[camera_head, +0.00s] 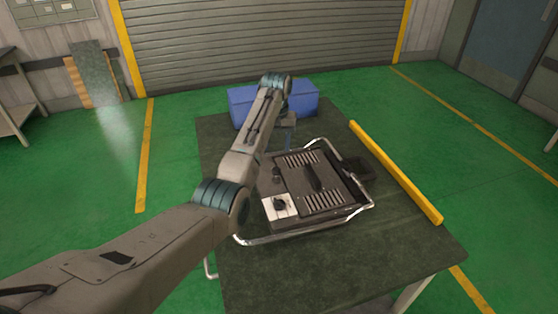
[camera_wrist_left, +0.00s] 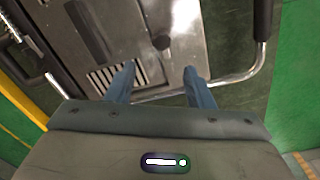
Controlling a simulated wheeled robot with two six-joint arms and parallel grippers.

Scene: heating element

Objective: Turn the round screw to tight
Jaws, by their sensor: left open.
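The heating element (camera_head: 335,205) is a dark, flat unit in a silver tube frame on the table. A small dark round knob, which looks like the round screw (camera_wrist_left: 161,42), stands on its metal face in the left wrist view. A similar dark knob (camera_head: 276,173) shows beside my arm in the head view. My left gripper (camera_wrist_left: 159,69) is open and empty, its blue fingers pointing toward the screw. The screw appears beyond the fingertips, between their lines, and does not look gripped. In the head view the left gripper (camera_head: 288,140) is over the unit's far edge, partly hidden.
A white panel with a black knob (camera_head: 280,205) is on the unit's near left corner. A blue crate (camera_head: 242,106) stands behind the unit. A yellow bar (camera_head: 398,173) lies along the table's right side. The front of the table (camera_head: 330,270) is clear.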

